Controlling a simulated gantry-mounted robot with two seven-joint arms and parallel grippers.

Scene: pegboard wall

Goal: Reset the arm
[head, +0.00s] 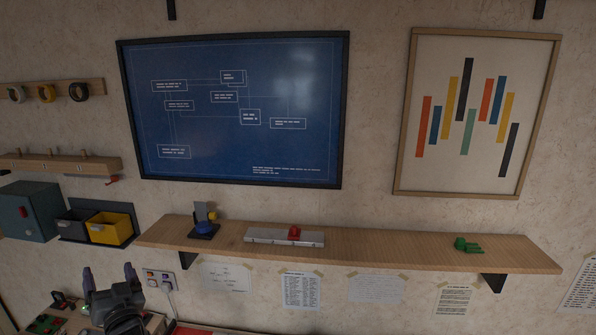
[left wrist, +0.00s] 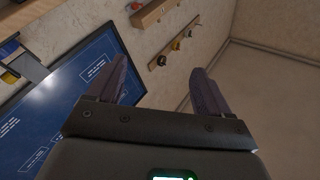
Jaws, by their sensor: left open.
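My left gripper (head: 110,280) is at the lower left of the head view, below the wooden shelf (head: 370,249) and pointing up. Its two dark purple fingers are apart with nothing between them. The left wrist view also shows this gripper (left wrist: 165,88) open and empty, with wall and the corner of the blue framed board (left wrist: 75,110) behind it. My right gripper does not show in either view.
A yellow bin (head: 110,229) and dark box (head: 28,211) hang at left. Cluttered items (head: 55,318) lie at the bottom left.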

